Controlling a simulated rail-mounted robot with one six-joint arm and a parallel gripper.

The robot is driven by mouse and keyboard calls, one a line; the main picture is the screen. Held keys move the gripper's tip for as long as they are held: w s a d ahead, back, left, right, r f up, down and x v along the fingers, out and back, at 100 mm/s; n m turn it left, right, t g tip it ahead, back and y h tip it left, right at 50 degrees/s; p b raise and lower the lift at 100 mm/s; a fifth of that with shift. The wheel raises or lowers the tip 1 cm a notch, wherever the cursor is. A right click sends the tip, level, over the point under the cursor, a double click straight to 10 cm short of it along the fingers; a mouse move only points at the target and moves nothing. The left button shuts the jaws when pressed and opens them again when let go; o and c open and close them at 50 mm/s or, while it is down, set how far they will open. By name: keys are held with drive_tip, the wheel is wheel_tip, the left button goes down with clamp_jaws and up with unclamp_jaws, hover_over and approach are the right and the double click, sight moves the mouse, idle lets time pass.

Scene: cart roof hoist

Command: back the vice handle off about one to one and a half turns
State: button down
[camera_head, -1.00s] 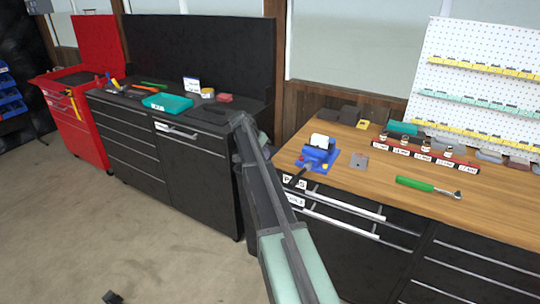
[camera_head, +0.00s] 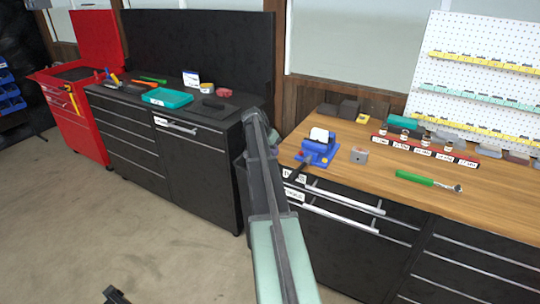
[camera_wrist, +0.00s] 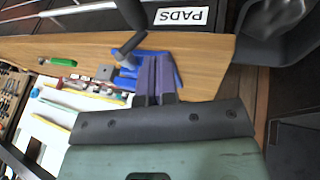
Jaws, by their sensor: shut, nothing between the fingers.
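The blue vice (camera_head: 318,152) stands on the wooden bench near its front left corner, with a white block (camera_head: 319,135) in its jaws. Its dark handle (camera_head: 297,170) points out toward the front edge. In the wrist view the handle's dark bar (camera_wrist: 130,12) and screw (camera_wrist: 130,44) show beside the blue vice (camera_wrist: 123,82). My gripper (camera_wrist: 158,58) has its two purple fingers close together, shut and empty. The fingers overlap part of the vice in the picture, with the tips just right of the screw; I cannot tell whether they touch.
A grey block (camera_head: 359,155) sits right of the vice. A green-handled tool (camera_head: 428,180) lies farther right, before a red rack (camera_head: 425,150) of small jars. Drawer handles (camera_head: 345,195) project below the bench edge. A black bench (camera_head: 225,113) stands to the left.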

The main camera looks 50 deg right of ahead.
sight(302, 166)
drive_tip(key=s+d+f+b, duration=0.3)
drive_tip(key=s+f+b, duration=0.1)
drive_tip(key=f, duration=0.3)
drive_tip(key=shift+s+f+b, duration=0.2)
drive_tip(key=shift+s+b, duration=0.15)
drive_tip(key=shift+b, duration=0.55)
drive_tip(key=shift+s+f+b, duration=0.4)
drive_tip(key=shift+f+b, duration=0.05)
